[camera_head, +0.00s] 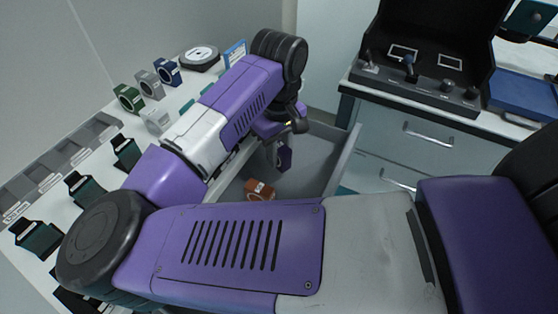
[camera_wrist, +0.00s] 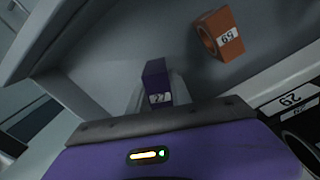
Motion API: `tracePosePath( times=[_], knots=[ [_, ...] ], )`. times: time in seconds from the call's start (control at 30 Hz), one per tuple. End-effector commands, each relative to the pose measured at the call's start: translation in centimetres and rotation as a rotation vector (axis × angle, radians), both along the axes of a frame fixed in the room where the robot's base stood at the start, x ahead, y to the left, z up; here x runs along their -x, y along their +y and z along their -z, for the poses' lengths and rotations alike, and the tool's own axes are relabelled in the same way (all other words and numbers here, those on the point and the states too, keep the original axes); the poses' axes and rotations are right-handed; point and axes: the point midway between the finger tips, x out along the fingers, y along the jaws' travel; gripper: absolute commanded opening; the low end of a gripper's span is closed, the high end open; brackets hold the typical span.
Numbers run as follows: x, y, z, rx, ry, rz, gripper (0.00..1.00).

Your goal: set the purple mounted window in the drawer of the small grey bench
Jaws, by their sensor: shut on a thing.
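My gripper is shut on the purple mounted window (camera_wrist: 155,82), which has a white number label; the fingers are mostly hidden behind the wrist housing in the wrist view. In the head view the purple window (camera_head: 285,157) hangs below my wrist, over the open grey drawer (camera_head: 345,160). An orange mounted piece (camera_head: 260,190) with a round opening lies in the drawer. It also shows in the wrist view (camera_wrist: 229,40), labelled 69, to the right of the purple window and apart from it. I cannot tell whether the purple window touches the drawer floor.
A white-topped bench (camera_head: 200,85) on the left bears green, grey and blue mounted pieces, a round black device (camera_head: 200,58) and a sorting tray (camera_head: 60,165). A grey cabinet (camera_head: 390,145) with a black open case (camera_head: 425,60) stands right of the drawer. The drawer's right part is clear.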

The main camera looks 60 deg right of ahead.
Motion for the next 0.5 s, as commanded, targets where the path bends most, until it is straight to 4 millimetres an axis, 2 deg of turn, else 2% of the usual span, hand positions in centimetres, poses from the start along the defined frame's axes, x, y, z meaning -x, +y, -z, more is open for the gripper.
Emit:
tracePosePath(
  times=[0.1,0.2,0.5],
  knots=[
    [0.0,0.0,2.0,0.001,0.003,-0.003,0.0],
    [0.0,0.0,2.8,0.001,0.001,-0.001,0.0],
    [0.0,0.0,2.9,0.0,0.0,-0.001,0.0]
  ],
)
